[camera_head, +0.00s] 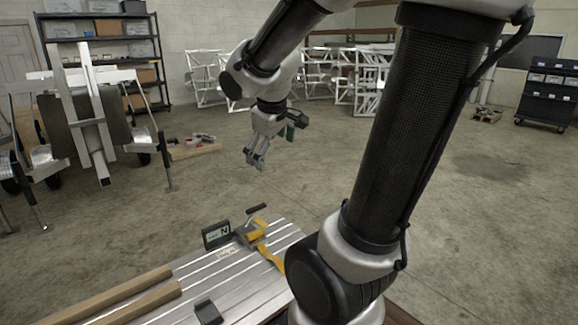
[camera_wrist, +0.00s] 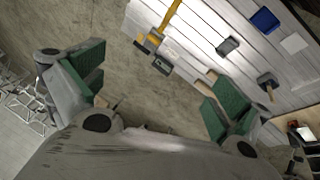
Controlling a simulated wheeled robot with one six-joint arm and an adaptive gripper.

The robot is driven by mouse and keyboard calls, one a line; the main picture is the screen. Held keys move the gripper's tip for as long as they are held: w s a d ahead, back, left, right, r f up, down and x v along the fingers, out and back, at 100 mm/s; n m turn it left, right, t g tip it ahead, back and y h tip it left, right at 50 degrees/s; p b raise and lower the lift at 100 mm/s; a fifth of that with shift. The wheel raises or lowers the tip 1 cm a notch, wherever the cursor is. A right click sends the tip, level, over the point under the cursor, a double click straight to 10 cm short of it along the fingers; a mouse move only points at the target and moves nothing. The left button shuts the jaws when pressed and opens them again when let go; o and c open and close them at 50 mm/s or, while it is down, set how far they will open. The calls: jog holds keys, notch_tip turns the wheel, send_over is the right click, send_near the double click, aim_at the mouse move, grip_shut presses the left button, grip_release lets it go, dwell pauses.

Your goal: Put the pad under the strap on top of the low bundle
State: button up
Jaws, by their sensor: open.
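My gripper (camera_head: 256,160) hangs in the air beyond the slatted metal surface (camera_head: 240,292). A yellow strap (camera_head: 268,257) with a yellow and dark ratchet (camera_head: 250,234) lies across the slats; the strap (camera_wrist: 171,15) also shows in the wrist view. A small dark block (camera_head: 208,312), possibly the pad, lies on the slats at the front. The wrist view shows a dark block (camera_wrist: 228,45) too. I cannot tell where the low bundle begins or ends.
A dark box marked N (camera_head: 216,235) stands beside the ratchet. Wooden bars (camera_head: 122,287) lie at the left. The wrist view shows a blue item (camera_wrist: 265,20) and a wooden-handled tool (camera_wrist: 267,84). A trailer frame (camera_head: 95,120) stands far left; open floor lies between.

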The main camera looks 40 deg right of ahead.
jog(key=s+a+r+m+y, duration=0.1)
jog(key=s+a, duration=0.1)
jog(key=s, duration=0.5)
jog(key=s+a+r+m+y, duration=0.1)
jog(key=s+a+m, duration=0.1)
jog(key=s, duration=0.5)
jog(key=shift+a+y, duration=0.3)
jog(key=shift+a, duration=0.55)
